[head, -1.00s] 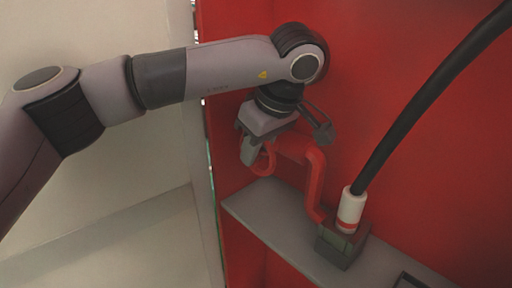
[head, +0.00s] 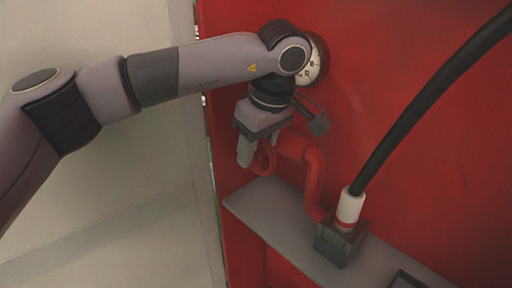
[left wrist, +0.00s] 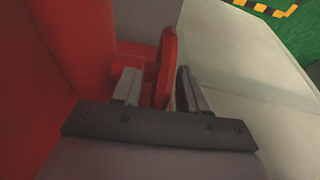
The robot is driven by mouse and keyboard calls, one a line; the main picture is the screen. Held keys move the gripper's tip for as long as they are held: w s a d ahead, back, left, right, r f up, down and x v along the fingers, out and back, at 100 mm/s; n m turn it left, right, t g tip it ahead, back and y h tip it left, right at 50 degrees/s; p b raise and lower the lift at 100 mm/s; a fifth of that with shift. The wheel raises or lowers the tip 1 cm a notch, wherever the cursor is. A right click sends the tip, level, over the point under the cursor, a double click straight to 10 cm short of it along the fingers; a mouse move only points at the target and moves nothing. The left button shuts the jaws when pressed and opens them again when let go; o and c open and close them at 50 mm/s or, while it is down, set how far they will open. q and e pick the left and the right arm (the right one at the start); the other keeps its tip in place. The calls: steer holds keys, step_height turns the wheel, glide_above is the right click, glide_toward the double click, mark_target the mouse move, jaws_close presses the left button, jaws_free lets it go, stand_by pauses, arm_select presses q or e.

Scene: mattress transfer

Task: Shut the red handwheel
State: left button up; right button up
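The red handwheel (head: 265,159) sits at the left end of a red pipe (head: 314,175) in front of the red panel. My left gripper (head: 256,150) points down at it and partly hides it. In the left wrist view the handwheel (left wrist: 168,58) stands edge-on between the two fingers of my left gripper (left wrist: 157,76). The fingers are apart, with a gap visible between the left finger and the wheel. The wheel looks nearer the right finger; I cannot tell whether they touch. My right gripper is in neither view.
A grey shelf (head: 270,220) runs below the pipe. A white-collared fitting (head: 349,209) with a thick black hose (head: 420,105) stands right of the pipe. A dial gauge (head: 317,62) is partly behind my arm. Pale floor lies left of the panel's edge.

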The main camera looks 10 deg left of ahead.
arm_select(q)
steer(key=v, duration=0.7)
steer(key=shift+r, duration=0.1)
